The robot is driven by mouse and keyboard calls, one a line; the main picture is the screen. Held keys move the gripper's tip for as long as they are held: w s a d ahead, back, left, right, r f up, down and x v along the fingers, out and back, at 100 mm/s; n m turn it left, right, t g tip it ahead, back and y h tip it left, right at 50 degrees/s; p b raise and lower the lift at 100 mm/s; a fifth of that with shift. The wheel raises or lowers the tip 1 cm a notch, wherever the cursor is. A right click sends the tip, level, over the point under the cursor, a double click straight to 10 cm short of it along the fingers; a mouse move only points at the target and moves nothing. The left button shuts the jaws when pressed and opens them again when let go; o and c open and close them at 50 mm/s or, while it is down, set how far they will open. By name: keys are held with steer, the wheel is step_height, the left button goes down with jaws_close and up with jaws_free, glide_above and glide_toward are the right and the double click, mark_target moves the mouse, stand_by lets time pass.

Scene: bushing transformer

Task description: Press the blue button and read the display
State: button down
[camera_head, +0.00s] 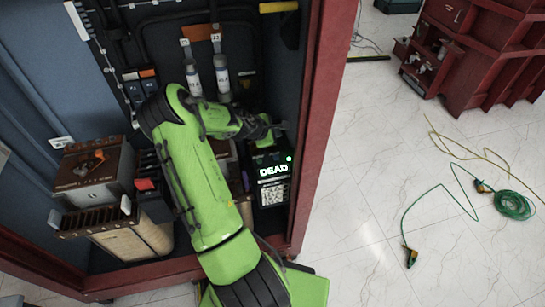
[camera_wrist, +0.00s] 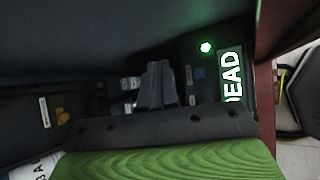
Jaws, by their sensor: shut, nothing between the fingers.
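My green arm reaches into a red-framed cabinet. My gripper (camera_head: 280,127) is just above the display (camera_head: 273,170), and its fingers are shut with nothing between them; they also show in the wrist view (camera_wrist: 158,66). The display reads "DEAD" in bright white letters. In the wrist view the display (camera_wrist: 231,76) is turned sideways, right of the fingers, and its first letter is partly hidden. A green light (camera_wrist: 206,47) glows beside it, and shows in the head view (camera_head: 289,158). I cannot make out the blue button; the fingers hide part of the panel.
The cabinet's red right post (camera_head: 318,120) stands close to my gripper. A brown-topped box (camera_head: 95,172) and labelled cylinders (camera_head: 222,78) are inside.

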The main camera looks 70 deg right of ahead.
mark_target(275, 158)
steer(key=shift+f, duration=0.15)
step_height(275, 158, down, 9)
steer(key=b, duration=0.6)
steer(key=shift+r+b, duration=0.2)
steer(key=shift+b, duration=0.2)
steer(key=shift+f, duration=0.1)
stand_by(1.2)
steer(key=shift+f, duration=0.3)
steer(key=shift+f+b, duration=0.5)
steer(key=shift+b, duration=0.1)
stand_by(0.3)
steer(key=shift+r, duration=0.15)
steer(key=shift+r+p, duration=0.75)
steer(key=shift+r, duration=0.05)
